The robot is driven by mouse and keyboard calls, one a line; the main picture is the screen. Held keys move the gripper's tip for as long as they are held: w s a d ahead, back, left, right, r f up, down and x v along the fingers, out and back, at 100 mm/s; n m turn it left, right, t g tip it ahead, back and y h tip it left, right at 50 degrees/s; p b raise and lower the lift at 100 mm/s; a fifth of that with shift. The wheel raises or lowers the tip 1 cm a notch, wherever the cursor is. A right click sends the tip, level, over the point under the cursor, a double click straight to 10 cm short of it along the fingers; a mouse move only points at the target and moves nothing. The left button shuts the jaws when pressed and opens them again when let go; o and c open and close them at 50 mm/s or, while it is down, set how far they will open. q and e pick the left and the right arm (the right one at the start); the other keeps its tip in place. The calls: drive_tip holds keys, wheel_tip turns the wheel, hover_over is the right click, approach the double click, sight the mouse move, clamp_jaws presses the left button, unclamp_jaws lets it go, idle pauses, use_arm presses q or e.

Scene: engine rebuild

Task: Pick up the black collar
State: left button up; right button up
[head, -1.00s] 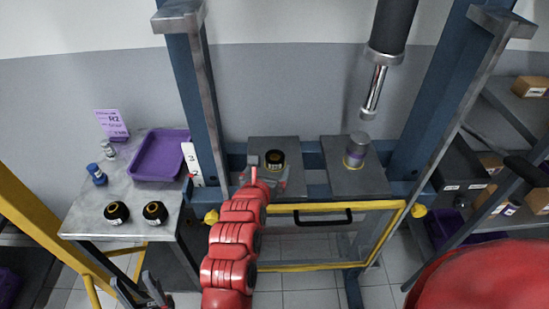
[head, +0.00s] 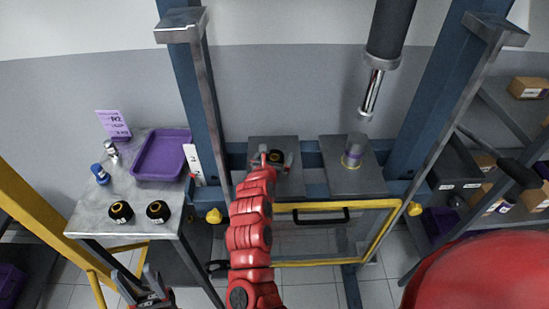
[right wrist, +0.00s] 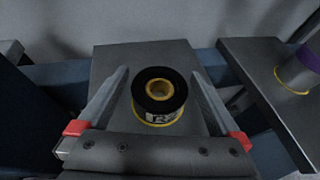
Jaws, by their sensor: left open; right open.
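A black collar (right wrist: 150,106) with a yellow base ring and a brass-coloured bore stands on the left grey plate (right wrist: 150,55) of the press. It also shows in the head view (head: 275,154), partly hidden by my right gripper. My right gripper (right wrist: 160,92) is open, with one finger on each side of the collar. A gap shows between the collar and each finger. My left gripper (head: 143,282) is open and empty, low at the left of the head view, below the side table.
Two other black collars (head: 121,212) (head: 158,211) stand on the side table (head: 92,210), with a purple tray (head: 161,157) behind. A grey cylinder (head: 355,147) with a purple band stands on the right plate (head: 373,183), beneath the press ram (head: 371,92). Blue press uprights flank the plates.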

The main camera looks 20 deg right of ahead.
drive_tip(key=shift+c, duration=0.3)
clamp_jaws()
drive_tip(key=shift+r, duration=0.15)
idle(0.3)
